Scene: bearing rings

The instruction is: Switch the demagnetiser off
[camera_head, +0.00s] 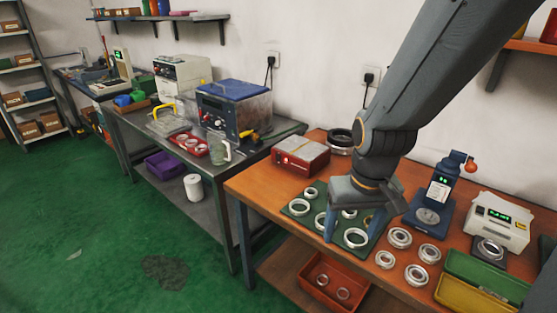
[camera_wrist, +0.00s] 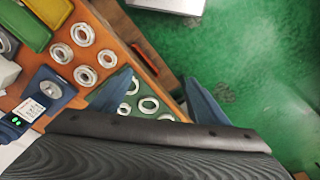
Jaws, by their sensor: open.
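A red box-shaped unit with a flat top (camera_head: 300,153) stands at the back left of the orange workbench. It looks like the demagnetiser, but no label can be read and its switch is too small to make out. My gripper (camera_head: 364,222) is open and empty, pointing down over the green mat (camera_head: 295,207), to the right of and nearer than the red unit. In the wrist view, my gripper's blue fingers (camera_wrist: 157,98) are spread apart with rings beyond them. The red unit is not clearly seen in the wrist view.
Several bearing rings (camera_head: 400,238) lie right of the mat. A blue instrument (camera_head: 427,217), a white display unit (camera_head: 497,222) and green and yellow trays (camera_head: 486,272) stand further right. A dark ring stack (camera_head: 340,139) is behind the red unit. A blue-lidded machine (camera_head: 232,108) is on the left bench.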

